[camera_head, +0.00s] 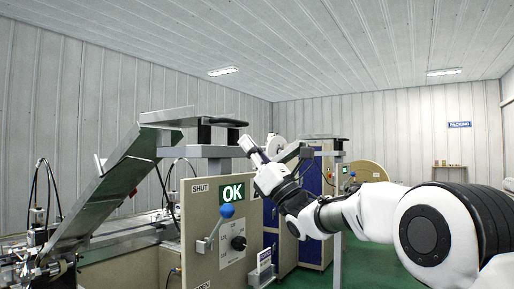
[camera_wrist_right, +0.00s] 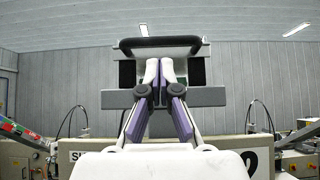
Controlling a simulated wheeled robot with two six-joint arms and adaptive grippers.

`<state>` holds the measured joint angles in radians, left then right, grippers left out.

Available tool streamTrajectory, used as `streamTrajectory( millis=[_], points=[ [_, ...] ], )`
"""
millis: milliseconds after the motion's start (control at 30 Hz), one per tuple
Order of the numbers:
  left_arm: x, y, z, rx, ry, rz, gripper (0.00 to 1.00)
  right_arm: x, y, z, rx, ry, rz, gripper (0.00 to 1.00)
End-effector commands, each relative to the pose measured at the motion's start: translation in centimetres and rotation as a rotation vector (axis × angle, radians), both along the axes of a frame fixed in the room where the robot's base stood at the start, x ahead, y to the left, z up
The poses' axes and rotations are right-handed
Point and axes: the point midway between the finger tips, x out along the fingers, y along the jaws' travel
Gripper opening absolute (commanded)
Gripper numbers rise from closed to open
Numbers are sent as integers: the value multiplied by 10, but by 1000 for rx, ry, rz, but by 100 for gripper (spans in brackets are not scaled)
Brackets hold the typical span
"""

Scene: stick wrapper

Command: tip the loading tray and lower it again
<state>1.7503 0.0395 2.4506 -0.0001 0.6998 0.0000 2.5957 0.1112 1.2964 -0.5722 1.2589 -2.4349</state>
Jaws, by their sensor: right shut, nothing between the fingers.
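The loading tray (camera_head: 112,180) is a long grey metal trough at the left of the head view. It is tilted steeply, its upper end to the right. A black bar handle (camera_head: 222,122) is at its upper end; the handle also shows in the right wrist view (camera_wrist_right: 160,42). My right gripper (camera_head: 245,144) is just below and to the right of the handle. In the right wrist view its purple-sided fingers (camera_wrist_right: 158,72) are shut with nothing between them, the tips just under the handle bar. I cannot tell whether they touch it. My left gripper is not in view.
A beige panel (camera_head: 205,262) with a green OK sign (camera_head: 233,192), a blue-knobbed lever (camera_head: 227,211) and a black dial stands below the handle. A grey crossbar on a post (camera_head: 205,151) is close under the handle. Green floor is open at the right behind my arm.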

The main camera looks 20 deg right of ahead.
Motion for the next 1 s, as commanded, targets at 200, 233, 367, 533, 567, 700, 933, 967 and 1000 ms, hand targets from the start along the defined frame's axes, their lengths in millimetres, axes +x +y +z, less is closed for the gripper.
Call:
streamTrajectory(
  millis=[200, 233, 367, 533, 567, 700, 933, 967, 1000],
  points=[
    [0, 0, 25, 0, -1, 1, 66, 18, 14, 25, 0, 3, 1, 0],
    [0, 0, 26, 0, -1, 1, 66, 19, 15, 26, 0, 4, 1, 0],
    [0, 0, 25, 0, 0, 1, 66, 20, 16, 26, 2, 4, 1, 0],
    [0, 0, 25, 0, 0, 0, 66, 20, 15, 25, 2, 4, 1, 0],
    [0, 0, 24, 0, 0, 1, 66, 20, 15, 25, 2, 4, 1, 0],
    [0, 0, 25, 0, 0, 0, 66, 20, 15, 27, 1, 3, 0, 0],
    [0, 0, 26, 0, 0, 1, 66, 17, 13, 47, 2, -1, 1, 0],
    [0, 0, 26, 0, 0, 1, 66, 17, 13, 51, 2, -1, 1, 0],
    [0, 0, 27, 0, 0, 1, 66, 16, 13, 57, 2, -1, 1, 0]
  ],
)
